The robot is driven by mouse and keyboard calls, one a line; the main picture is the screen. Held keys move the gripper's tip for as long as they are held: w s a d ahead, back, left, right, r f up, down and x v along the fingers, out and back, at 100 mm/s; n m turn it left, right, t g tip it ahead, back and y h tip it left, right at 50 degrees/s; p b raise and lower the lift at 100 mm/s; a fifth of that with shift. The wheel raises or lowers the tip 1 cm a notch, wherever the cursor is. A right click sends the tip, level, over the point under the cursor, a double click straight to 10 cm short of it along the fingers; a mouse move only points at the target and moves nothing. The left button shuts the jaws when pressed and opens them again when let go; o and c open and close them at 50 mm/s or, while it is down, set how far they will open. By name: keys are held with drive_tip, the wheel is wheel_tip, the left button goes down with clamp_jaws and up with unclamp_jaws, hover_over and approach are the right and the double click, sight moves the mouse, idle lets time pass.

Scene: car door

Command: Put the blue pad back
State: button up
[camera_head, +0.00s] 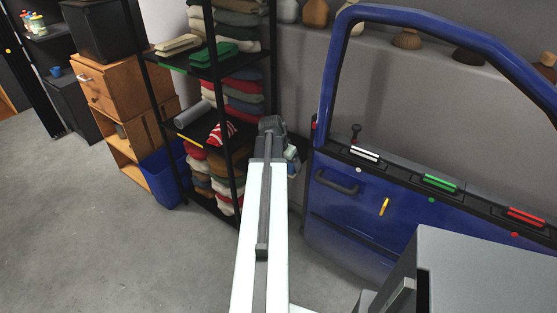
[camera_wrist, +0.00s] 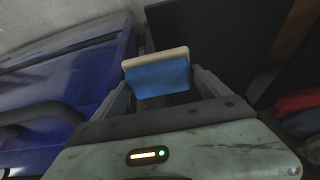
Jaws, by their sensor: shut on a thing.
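The blue pad (camera_wrist: 157,78), with a pale tan top edge, is held between the two fingers of my gripper (camera_wrist: 160,88) in the wrist view. The blue car door (camera_head: 360,215) stands to the right of my arm in the head view and fills the left of the wrist view (camera_wrist: 80,85). Along its dark rail lie a white-striped piece (camera_head: 365,153), a green one (camera_head: 440,183) and a red one (camera_head: 526,217), each above a dot of like colour. In the head view my arm mostly hides the gripper, close to the door's left edge.
A black shelf rack (camera_head: 213,80) with folded cloths stands left of my arm. A blue bin (camera_head: 163,178) and wooden drawers (camera_head: 103,90) are farther left. A grey box-like body (camera_head: 480,265) is at the lower right. Open floor (camera_head: 70,220) lies at the left.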

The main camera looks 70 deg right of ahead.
drive_tip(key=w+d, duration=0.2)
drive_tip(key=d, duration=0.2)
drive_tip(key=w+d+f+b, duration=0.1)
drive_tip(key=w+d, duration=0.2)
drive_tip(key=d, duration=0.1)
drive_tip(key=w+d, duration=0.2)
drive_tip(key=d, duration=0.2)
drive_tip(key=shift+w+d+f, duration=0.15)
drive_tip(key=shift+d, duration=0.2)
drive_tip(key=shift+w+d, duration=0.3)
drive_tip(key=shift+d, duration=0.25)
wheel_tip(320, 180, down, 4)
drive_tip(key=b, duration=0.4)
drive_tip(key=shift+r, duration=0.4)
drive_tip(key=shift+c, duration=0.5)
drive_tip(key=o, duration=1.1)
drive_tip(key=shift+o, duration=0.2)
drive_tip(key=shift+w+f, duration=0.1)
